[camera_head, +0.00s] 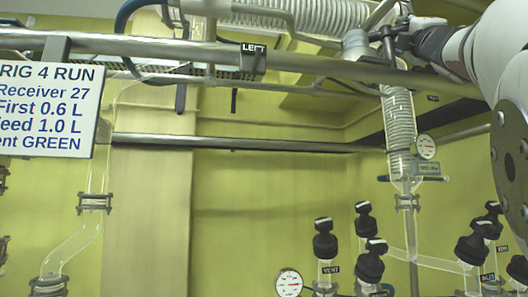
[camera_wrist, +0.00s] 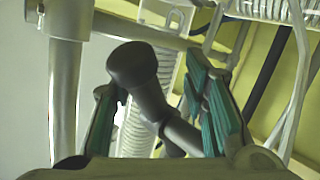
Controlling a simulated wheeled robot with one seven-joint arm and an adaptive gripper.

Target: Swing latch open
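A dark handle with a round knob end (camera_wrist: 132,66) stands between the fingers of my gripper (camera_wrist: 160,110) in the wrist view. It slants down to the right, and its lower end is close to the right finger; I cannot tell if they touch. The green-padded fingers are spread, with a gap between the left finger and the handle. In the head view my gripper (camera_head: 398,32) is at the upper right, by a grey metal fitting (camera_head: 356,44) above the long rail. The handle is small and dark there, and I cannot tell whether the latch is open or closed.
A steel rail (camera_head: 160,48) crosses the head view, with a "LEFT" tag (camera_head: 252,59) on it. A glass coil condenser (camera_head: 398,120) hangs below my gripper, with a round gauge (camera_head: 426,147). Several black-capped valves (camera_head: 325,240) stand lower right. A sign (camera_head: 48,105) hangs at left.

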